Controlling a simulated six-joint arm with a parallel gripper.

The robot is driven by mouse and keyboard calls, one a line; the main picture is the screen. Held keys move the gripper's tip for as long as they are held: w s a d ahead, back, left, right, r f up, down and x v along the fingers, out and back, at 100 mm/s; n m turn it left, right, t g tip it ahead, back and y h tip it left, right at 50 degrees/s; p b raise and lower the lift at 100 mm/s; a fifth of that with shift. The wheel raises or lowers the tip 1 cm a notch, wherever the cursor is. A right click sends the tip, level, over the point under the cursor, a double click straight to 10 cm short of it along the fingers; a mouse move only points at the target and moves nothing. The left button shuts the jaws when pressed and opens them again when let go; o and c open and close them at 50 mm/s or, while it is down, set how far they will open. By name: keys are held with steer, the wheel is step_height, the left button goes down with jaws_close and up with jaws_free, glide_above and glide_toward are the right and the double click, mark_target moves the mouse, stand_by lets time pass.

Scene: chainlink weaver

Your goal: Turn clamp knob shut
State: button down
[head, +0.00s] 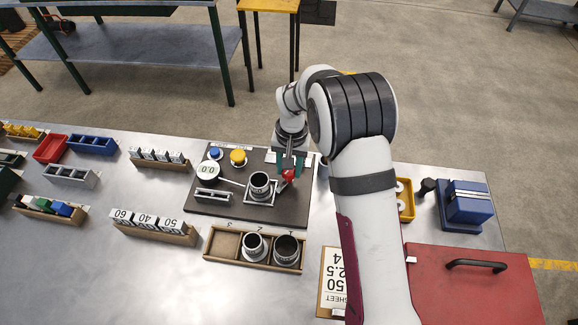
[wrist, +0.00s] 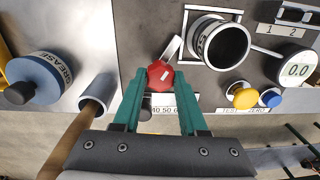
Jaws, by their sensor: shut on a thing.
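The red clamp knob (head: 288,175) sits at the right of the dark fixture plate (head: 205,210). It also shows in the wrist view (wrist: 160,77), faceted, between the tips of my green fingers. My gripper (head: 290,165) reaches down from above and is shut on the knob. A grey ring-shaped part (head: 260,183) stands upright in the clamp beside the knob, its dark bore (wrist: 226,46) open in the wrist view. A metal arm of the clamp lies between knob and ring. The fingers' contact faces are partly hidden.
The plate bears a round gauge reading 0.0 (head: 208,171), a yellow button (head: 238,157) and a blue button (head: 214,152). A wooden tray (head: 226,259) with two rings lies in front. A grease can (wrist: 45,78) and a brush handle (wrist: 75,135) stand close beside my gripper.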

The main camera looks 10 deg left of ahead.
mark_target(291, 172)
steer(key=m, duration=0.5)
steer(key=shift+m, duration=0.3)
stand_by(0.4)
steer(key=shift+c, duration=2.2)
jaws_free()
step_height(291, 172, up, 16)
steer(key=shift+s+d, duration=0.15)
steer(key=shift+d, duration=0.15)
steer(key=shift+f, duration=0.1)
